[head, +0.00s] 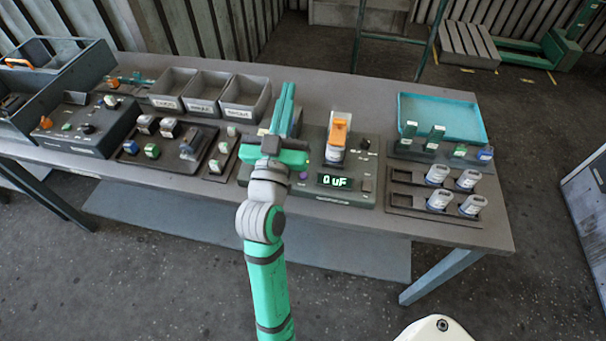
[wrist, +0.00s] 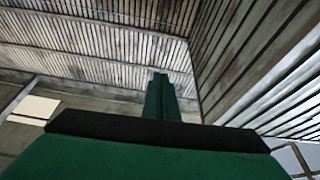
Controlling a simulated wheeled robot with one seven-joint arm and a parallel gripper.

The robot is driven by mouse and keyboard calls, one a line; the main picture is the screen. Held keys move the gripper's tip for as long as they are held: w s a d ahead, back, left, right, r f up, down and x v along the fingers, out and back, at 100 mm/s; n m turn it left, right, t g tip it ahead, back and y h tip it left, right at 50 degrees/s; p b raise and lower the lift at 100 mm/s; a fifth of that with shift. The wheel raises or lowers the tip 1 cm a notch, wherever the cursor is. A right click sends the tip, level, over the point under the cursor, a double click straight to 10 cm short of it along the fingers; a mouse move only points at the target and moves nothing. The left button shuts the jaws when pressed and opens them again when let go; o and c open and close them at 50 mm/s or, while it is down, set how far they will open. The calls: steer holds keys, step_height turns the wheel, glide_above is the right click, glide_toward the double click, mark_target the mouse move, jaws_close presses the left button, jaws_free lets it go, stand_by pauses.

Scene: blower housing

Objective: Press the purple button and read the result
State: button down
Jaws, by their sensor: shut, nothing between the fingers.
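The grey tester (head: 348,196) stands at the middle of the table. Its display (head: 334,182) shows green characters that look like "0 uF". The purple button (head: 303,175) is a small spot on the tester's front left, just right of my gripper's body. A white part with an orange top (head: 338,138) stands upright in the tester. My gripper (head: 287,92) is green and shut, over the tester's left side, with its fingers pointing away from me. In the wrist view the shut fingers (wrist: 159,90) point up and hold nothing.
Three grey labelled bins (head: 246,92) stand behind to the left. Trays with small parts (head: 175,144) lie left. At right are a teal tray (head: 440,116) and a rack (head: 405,198) with several white parts. The table's front edge is mostly clear.

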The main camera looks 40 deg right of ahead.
steer(key=s+d+r+m+g+h, duration=0.2)
steer(key=d+r+m+g, duration=0.1)
steer(key=d+m+g, duration=0.4)
steer(key=m+g+y, duration=0.5)
steer(key=m+y, duration=0.3)
steer(key=y, duration=0.2)
glide_above(303, 176)
step_height(303, 176, down, 15)
steer(key=shift+a, duration=0.45)
steer(key=shift+s+f, duration=0.1)
steer(key=shift+f, duration=0.05)
steer(key=shift+f, duration=4.3)
steer(key=shift+f, duration=0.15)
steer(key=shift+f, duration=0.25)
